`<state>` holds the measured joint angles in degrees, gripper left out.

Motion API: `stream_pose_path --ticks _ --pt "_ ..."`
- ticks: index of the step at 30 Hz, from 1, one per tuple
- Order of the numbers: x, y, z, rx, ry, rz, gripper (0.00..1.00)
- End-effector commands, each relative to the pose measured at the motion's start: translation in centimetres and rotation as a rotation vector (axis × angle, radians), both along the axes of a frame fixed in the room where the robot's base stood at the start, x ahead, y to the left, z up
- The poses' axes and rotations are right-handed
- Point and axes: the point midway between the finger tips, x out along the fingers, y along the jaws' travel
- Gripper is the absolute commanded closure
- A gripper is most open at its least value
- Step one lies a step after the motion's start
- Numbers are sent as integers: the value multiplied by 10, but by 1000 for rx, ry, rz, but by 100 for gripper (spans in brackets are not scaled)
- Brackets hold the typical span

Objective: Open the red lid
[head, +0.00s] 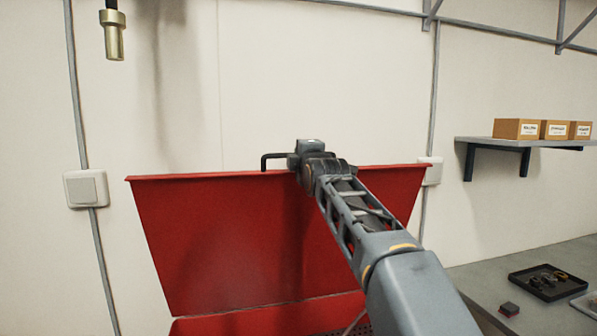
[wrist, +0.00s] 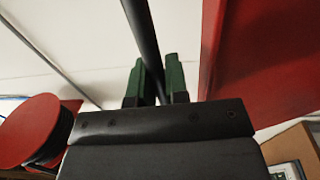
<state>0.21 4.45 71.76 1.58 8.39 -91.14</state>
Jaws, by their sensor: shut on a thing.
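The red lid (head: 240,245) stands raised and tilted up against the wall in the head view, above a red box body (head: 300,318). A dark bar handle (head: 272,157) runs along its top edge. My gripper (head: 305,150) is at that top edge, at the handle. In the wrist view the green-padded fingers of my gripper (wrist: 158,85) are shut on the dark handle bar (wrist: 143,40), which passes between them. The red lid panel (wrist: 262,60) is on the right there. My wrist hides part of the handle in the head view.
A workbench (head: 540,260) at the right holds a black tray (head: 548,283) with small parts. A wall shelf (head: 500,144) carries cardboard boxes (head: 518,129). A light switch (head: 86,188) is on the wall to the left. A red reel (wrist: 28,130) shows in the wrist view.

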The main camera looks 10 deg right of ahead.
Motion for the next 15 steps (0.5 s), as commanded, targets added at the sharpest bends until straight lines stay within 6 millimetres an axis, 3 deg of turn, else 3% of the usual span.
stream_pose_path --ticks 1,6,15 --pt "-8 0 -13 0 -12 0 100" --pt "-26 0 -16 0 -43 0 100" --pt "-33 0 -13 0 -54 0 100"
